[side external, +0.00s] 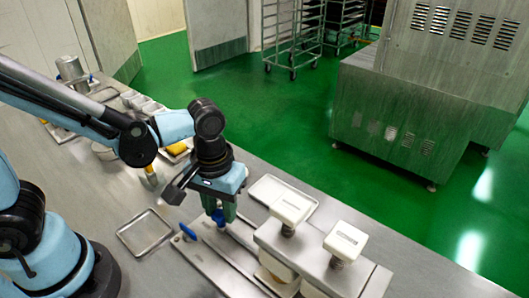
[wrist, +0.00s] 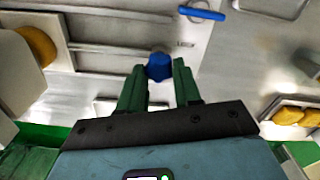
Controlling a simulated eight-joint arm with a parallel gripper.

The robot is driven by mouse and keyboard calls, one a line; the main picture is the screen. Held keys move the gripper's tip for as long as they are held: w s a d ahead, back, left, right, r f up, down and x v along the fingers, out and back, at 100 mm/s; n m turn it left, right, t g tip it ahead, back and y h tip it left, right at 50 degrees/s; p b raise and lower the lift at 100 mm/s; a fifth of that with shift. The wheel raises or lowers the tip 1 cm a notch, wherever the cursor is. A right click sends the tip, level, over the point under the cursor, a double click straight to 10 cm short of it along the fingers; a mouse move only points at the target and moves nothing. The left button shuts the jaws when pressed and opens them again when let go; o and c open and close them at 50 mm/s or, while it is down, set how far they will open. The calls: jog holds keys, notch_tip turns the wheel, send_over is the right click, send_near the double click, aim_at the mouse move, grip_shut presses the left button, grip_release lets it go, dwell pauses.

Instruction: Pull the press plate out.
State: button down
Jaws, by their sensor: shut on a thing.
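My gripper (side external: 217,215) has its green fingers shut on a blue knob (wrist: 160,68), which is seen between the fingertips in the wrist view. The knob appears to sit at the near end of a metal strip, the press plate (wrist: 108,62), which runs towards the machine (side external: 318,262) with two white-topped presses. The fingers hide part of the knob in the side view. A second blue handle (side external: 188,232) sits to the left on the outer plate, apart from my gripper; it also shows in the wrist view (wrist: 200,13).
An empty metal tray (side external: 120,237) lies left of the plates. A pale tray (side external: 300,210) lies behind my gripper. A tray with yellow pieces (wrist: 290,112) is at the right of the wrist view. Bare steel tabletop lies between them.

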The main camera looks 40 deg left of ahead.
jog(key=a, duration=1.2)
jog(key=shift+a, duration=0.3)
jog(key=c, duration=0.8)
grip_release()
jog(key=shift+d, duration=0.1)
jog(key=shift+r, duration=6.05)
jog(key=f+m+t, duration=0.1)
jog(key=t, duration=0.1)
jog(key=w+d+f+m+t, duration=0.1)
jog(key=t, duration=0.1)
jog(key=w+f+m+t, duration=0.1)
jog(key=t, duration=0.2)
jog(key=shift+d+m, duration=0.3)
